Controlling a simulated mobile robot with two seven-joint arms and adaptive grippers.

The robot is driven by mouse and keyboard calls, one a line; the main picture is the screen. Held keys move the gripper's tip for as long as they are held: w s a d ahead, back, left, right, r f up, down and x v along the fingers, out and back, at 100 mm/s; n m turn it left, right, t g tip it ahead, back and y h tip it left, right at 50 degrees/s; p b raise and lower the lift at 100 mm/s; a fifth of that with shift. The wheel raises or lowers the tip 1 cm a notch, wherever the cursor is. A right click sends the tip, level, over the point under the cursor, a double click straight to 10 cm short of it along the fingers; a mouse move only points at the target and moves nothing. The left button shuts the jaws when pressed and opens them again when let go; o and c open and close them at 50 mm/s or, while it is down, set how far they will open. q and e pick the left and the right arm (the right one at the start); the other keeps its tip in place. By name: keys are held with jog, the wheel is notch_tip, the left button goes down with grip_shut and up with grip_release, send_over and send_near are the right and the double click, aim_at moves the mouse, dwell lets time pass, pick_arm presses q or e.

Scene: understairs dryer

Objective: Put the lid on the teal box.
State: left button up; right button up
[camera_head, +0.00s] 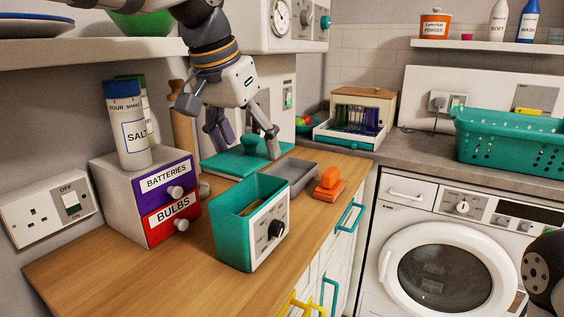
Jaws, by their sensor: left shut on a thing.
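The teal box (232,236) stands on the wooden counter with its top open and a dark dial on its pale front panel. The teal lid (228,163) is a flat plate with a raised handle, behind the box and apart from its opening. My left gripper (247,143) comes down from above, with its fingers on either side of the lid's handle, shut on it. I cannot tell whether the lid rests on the counter or hangs just above it. My right gripper is not in view; only a dark part of my arm shows at the lower right edge.
A grey tray (290,173) and an orange block (328,184) lie right of the lid. A drawer unit (117,195) bearing a salt shaker (130,135) stands left of the box. The counter's front left (130,270) is clear. A teal basket (510,137) sits above the washing machine (445,250).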

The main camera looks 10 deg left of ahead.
aim_at(242, 155)
pick_arm(q)
jog(key=shift+w+r, duration=0.1)
jog(key=shift+w, duration=0.3)
jog(key=f, duration=0.4)
jog(key=shift+s+a+f, duration=0.15)
jog(key=shift+s+a, duration=0.1)
jog(key=shift+s, duration=0.05)
jog(key=shift+f, duration=0.95)
jog(key=shift+f, duration=0.15)
dwell(0.5)
jog(key=o, duration=1.1)
jog(key=shift+o, duration=0.6)
jog(key=shift+r, duration=3.5)
